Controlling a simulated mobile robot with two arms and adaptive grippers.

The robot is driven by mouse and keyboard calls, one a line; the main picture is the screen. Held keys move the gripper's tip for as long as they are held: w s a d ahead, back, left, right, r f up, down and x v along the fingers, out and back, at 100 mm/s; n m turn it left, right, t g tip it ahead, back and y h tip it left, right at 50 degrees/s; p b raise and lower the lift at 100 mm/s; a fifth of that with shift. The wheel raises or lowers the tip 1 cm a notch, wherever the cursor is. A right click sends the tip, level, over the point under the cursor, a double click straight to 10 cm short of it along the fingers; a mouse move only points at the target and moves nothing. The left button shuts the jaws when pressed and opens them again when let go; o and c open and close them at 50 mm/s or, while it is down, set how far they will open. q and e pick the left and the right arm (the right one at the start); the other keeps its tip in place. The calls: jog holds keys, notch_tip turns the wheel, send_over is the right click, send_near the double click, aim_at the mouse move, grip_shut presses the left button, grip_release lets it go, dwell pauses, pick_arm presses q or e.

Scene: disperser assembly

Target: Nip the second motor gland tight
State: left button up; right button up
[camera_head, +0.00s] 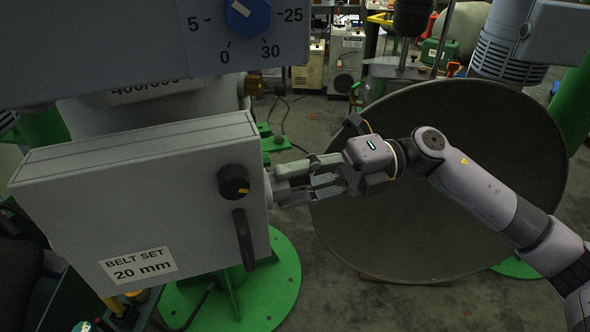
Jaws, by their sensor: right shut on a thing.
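My right gripper (282,190) comes in from the right and points left at the right side wall of the grey box (100,215). Its fingers are shut on a small pale fitting at that wall, which looks like the motor gland; the fingers hide most of it. My left gripper is not in view.
The box front carries a black knob (234,187), a black handle (243,240) and a "BELT SET 20 mm" label (138,265). A panel with a blue dial (247,16) hangs above. A large dark round dish (450,235) stands behind my right arm. A green base (275,290) is below.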

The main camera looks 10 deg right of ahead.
jog(key=m+p, duration=0.2)
jog(key=m, duration=0.2)
jog(key=shift+r+p, duration=0.15)
jog(key=shift+p, duration=0.15)
jog(key=shift+m+p, duration=0.5)
jog(key=shift+m, duration=0.3)
jog(key=shift+f, duration=0.2)
jog(key=o, duration=1.2)
jog(key=shift+c, duration=0.2)
jog(key=w+d, duration=0.1)
jog(key=d, duration=1.1)
jog(key=shift+w, duration=0.25)
